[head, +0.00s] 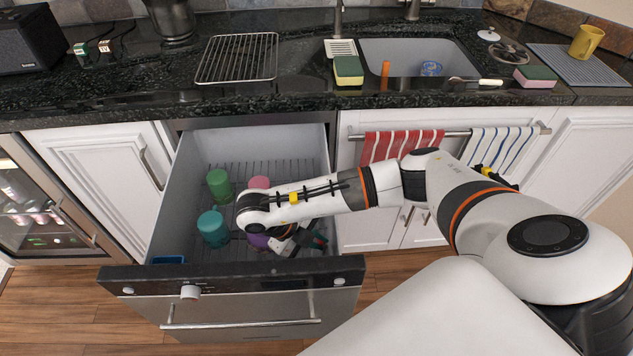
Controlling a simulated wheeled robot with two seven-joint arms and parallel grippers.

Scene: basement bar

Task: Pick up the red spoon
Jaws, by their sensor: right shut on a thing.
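My right gripper (308,242) is low inside the open dishwasher drawer, at its right side. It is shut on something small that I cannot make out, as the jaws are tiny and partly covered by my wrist. I cannot pick out a red spoon with certainty. A purple cup (257,241) is just left of the gripper, partly hidden by my arm. My left gripper is not in view.
The dishwasher drawer (163,213) also holds a green cup (219,185), a teal cup (212,229) and a pink cup (259,183). Its front panel (230,285) stands nearest me. Above are the dark counter (300,98) and the sink (455,58). Red-striped towel (385,146) hangs right.

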